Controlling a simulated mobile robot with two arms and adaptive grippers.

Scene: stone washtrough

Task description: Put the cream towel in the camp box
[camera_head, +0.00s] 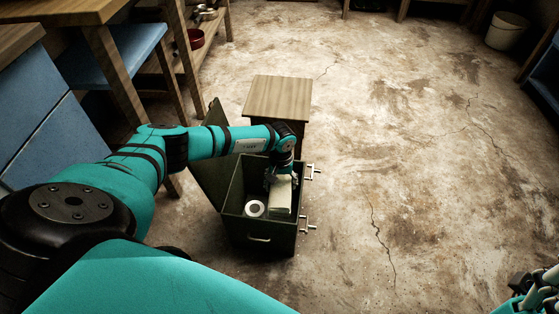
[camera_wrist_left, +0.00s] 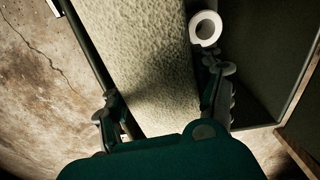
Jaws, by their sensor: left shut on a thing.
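The dark green camp box (camera_head: 262,234) stands open on the floor in the head view. The cream towel (camera_head: 281,196) is upright in the box's right part, partly hidden by my gripper. My left gripper (camera_head: 280,178) is shut on the towel's top from above, at about the height of the box rim. In the left wrist view the towel (camera_wrist_left: 142,50) runs between the fingers (camera_wrist_left: 165,112), alongside the box wall. Whether it touches the box floor cannot be told. My right gripper (camera_head: 540,286) shows only partly at the bottom right corner, away from the box.
A white roll (camera_head: 254,208) is in the box, left of the towel. The lid (camera_head: 212,165) stands open at the left; metal latches (camera_head: 307,223) stick out at the right. A wooden stool (camera_head: 278,97) stands just behind. The floor to the right is clear.

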